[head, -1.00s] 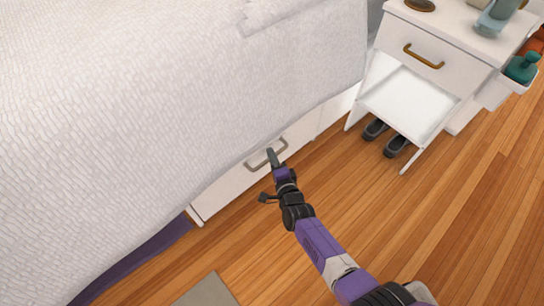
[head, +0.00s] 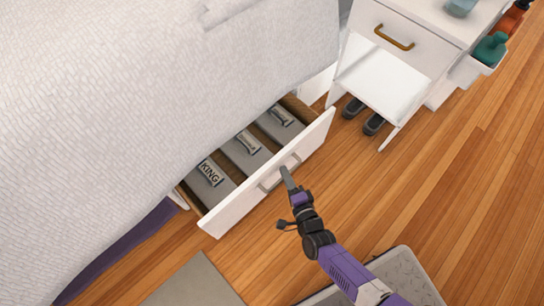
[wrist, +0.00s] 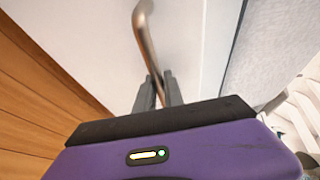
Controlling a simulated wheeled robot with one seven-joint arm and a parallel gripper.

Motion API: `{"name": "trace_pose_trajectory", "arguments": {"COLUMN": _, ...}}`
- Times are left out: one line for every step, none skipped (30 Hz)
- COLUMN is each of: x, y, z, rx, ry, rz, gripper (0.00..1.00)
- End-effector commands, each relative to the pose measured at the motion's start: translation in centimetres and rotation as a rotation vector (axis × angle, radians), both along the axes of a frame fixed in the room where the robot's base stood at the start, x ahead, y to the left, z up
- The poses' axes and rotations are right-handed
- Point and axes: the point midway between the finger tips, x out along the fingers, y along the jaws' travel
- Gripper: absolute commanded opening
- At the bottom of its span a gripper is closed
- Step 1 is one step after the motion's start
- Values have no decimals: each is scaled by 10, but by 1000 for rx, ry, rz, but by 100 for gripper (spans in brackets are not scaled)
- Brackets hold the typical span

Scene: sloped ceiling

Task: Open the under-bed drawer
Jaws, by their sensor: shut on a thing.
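The under-bed drawer (head: 230,208) is a white-fronted drawer under the bed, pulled well out. Its inside shows grey bins with labels, one reading "KING". A bar handle (head: 268,183) is on its front; it shows as a metallic bar in the wrist view (wrist: 148,38). My gripper (head: 287,178) is at the handle. In the wrist view its two fingers (wrist: 158,92) are closed around the handle's bar. The fingers hide part of the bar.
The bed (head: 120,90) with its white cover overhangs the drawer's back. A white nightstand (head: 410,45) stands at the upper right, with dark shoes (head: 362,115) under it. A grey mat (head: 195,283) lies at the bottom. Wooden floor (head: 450,190) is clear on the right.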

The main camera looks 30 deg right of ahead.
Motion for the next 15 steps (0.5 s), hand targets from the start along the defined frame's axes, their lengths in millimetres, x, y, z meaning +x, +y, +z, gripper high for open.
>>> {"name": "trace_pose_trajectory", "arguments": {"x": -17, "y": -4, "z": -2, "rx": -2, "ry": 5, "rz": 3, "gripper": 0}}
{"name": "trace_pose_trajectory", "arguments": {"x": -25, "y": -6, "z": -2, "rx": -2, "ry": 5, "rz": 4, "gripper": 0}}
{"name": "trace_pose_trajectory", "arguments": {"x": -36, "y": -10, "z": -2, "rx": -2, "ry": 6, "rz": 4, "gripper": 0}}
{"name": "trace_pose_trajectory", "arguments": {"x": -43, "y": -12, "z": -2, "rx": -2, "ry": 6, "rz": 4, "gripper": 0}}
{"name": "trace_pose_trajectory", "arguments": {"x": -50, "y": -15, "z": -2, "rx": -1, "ry": 5, "rz": 4, "gripper": 0}}
{"name": "trace_pose_trajectory", "arguments": {"x": -60, "y": -18, "z": -2, "rx": -2, "ry": 5, "rz": 4, "gripper": 0}}
{"name": "trace_pose_trajectory", "arguments": {"x": -66, "y": -20, "z": -2, "rx": -3, "ry": 5, "rz": 4, "gripper": 0}}
{"name": "trace_pose_trajectory", "arguments": {"x": -73, "y": -22, "z": -2, "rx": -2, "ry": 5, "rz": 4, "gripper": 0}}
{"name": "trace_pose_trajectory", "arguments": {"x": -81, "y": -25, "z": -2, "rx": -2, "ry": 6, "rz": 5, "gripper": 0}}
{"name": "trace_pose_trajectory", "arguments": {"x": -88, "y": -27, "z": -2, "rx": -2, "ry": 5, "rz": 4, "gripper": 0}}
{"name": "trace_pose_trajectory", "arguments": {"x": -93, "y": -29, "z": -2, "rx": -2, "ry": 4, "rz": 4, "gripper": 0}}
{"name": "trace_pose_trajectory", "arguments": {"x": -100, "y": -31, "z": -2, "rx": -2, "ry": 4, "rz": 4, "gripper": 0}}
{"name": "trace_pose_trajectory", "arguments": {"x": -105, "y": -33, "z": -2, "rx": -1, "ry": 4, "rz": 4, "gripper": 0}}
{"name": "trace_pose_trajectory", "arguments": {"x": -109, "y": -34, "z": -2, "rx": 0, "ry": 4, "rz": 4, "gripper": 0}}
{"name": "trace_pose_trajectory", "arguments": {"x": -115, "y": -36, "z": -2, "rx": 0, "ry": 5, "rz": 4, "gripper": 0}}
